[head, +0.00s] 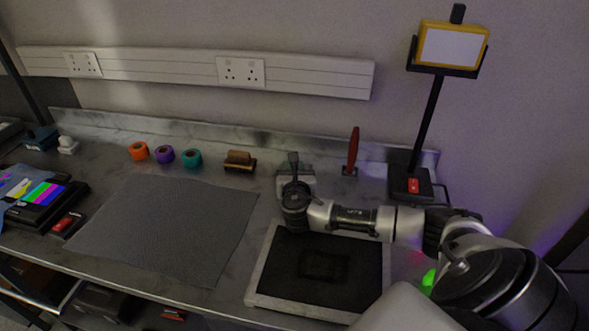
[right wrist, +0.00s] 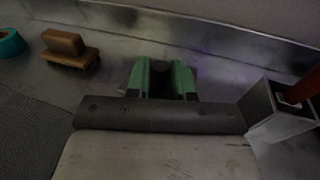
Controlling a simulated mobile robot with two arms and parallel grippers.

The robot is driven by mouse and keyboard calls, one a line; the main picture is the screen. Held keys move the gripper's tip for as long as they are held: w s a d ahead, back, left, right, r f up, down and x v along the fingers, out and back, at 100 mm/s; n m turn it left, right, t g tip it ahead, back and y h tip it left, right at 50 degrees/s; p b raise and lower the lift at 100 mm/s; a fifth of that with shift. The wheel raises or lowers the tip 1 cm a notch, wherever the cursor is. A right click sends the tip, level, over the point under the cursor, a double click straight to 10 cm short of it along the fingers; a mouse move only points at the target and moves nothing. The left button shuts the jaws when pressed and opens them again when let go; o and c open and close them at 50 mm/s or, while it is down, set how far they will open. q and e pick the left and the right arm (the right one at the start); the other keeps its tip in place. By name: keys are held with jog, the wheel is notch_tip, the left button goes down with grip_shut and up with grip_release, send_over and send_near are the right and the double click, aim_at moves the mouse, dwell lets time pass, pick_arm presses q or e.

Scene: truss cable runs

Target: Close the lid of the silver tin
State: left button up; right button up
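I cannot clearly make out a silver tin or its lid in either view. A shallow tray (head: 262,275) with a pale rim and black inside lies on the bench; a darker rectangle shows in its middle. My right gripper (head: 293,158) is beyond the tray's back edge, over the bench. In the right wrist view its green fingers (right wrist: 161,75) show past the dark palm edge, with a dark patch between them. Their tips and anything held are not clear. My left gripper is in neither view.
A grey mat (head: 165,228) lies to the left. Orange, purple and teal tape rolls (head: 191,158) and a brown brush (head: 240,160) sit behind. A red-handled tool (head: 352,150) stands right of my gripper, and a lamp (head: 452,46) on a post stands farther right.

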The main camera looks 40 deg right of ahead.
jog(key=o, duration=0.4)
jog(key=b+v, duration=0.1)
jog(key=v, duration=0.9)
jog(key=shift+s+a+r, duration=0.1)
jog(key=shift+s+a, duration=0.15)
jog(key=shift+s, duration=0.05)
